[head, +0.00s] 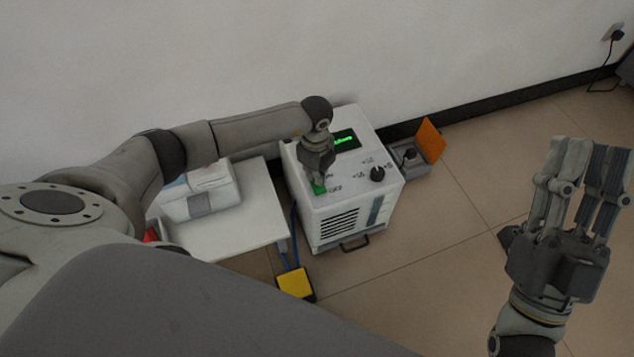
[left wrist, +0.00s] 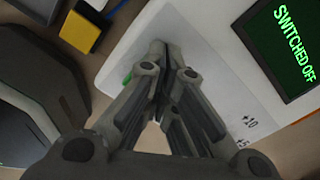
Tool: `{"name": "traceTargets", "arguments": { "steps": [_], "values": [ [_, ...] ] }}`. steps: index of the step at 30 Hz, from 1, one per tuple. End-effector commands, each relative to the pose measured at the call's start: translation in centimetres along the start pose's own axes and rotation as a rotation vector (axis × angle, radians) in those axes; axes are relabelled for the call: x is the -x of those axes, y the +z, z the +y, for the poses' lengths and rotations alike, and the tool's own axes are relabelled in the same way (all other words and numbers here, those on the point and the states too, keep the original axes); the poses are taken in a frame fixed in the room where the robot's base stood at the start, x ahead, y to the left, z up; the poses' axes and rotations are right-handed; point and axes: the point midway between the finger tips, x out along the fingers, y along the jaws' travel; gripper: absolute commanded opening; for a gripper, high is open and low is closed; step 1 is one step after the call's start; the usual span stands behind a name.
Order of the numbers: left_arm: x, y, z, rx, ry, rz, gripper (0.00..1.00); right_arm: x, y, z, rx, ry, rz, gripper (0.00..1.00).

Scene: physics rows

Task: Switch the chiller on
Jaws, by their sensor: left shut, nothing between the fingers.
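The chiller (head: 330,205) is a white box on the floor against the wall. Its dark display (head: 345,140) shows green text, which reads "SWITCHED OFF" in the left wrist view (left wrist: 285,45). A green switch (head: 319,187) is on the top panel near the front left edge; only a green sliver (left wrist: 127,79) shows beside the fingers in the wrist view. My left gripper (head: 317,178) is shut and empty, pointing down with its fingertips at the green switch; I cannot tell whether they touch it. My right gripper (head: 590,145) is open and empty, far right of the chiller.
A black knob (head: 377,174) is on the chiller's top right. A white table (head: 255,205) with a pale box (head: 200,192) stands left. A yellow-topped block (head: 295,283) lies in front. A grey socket box with orange lid (head: 431,139) is at right. The right floor is clear.

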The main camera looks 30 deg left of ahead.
Motion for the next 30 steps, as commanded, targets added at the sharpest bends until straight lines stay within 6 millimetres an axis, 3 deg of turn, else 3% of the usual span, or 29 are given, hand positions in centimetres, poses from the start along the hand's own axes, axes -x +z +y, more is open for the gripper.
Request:
{"name": "traceTargets", "arguments": {
  "steps": [30],
  "values": [
    [2.0,0.0,0.0,0.0,0.001,0.0,0.0,1.9,8.1,1.2,0.022,0.022,-0.471,0.32]
  ]
}}
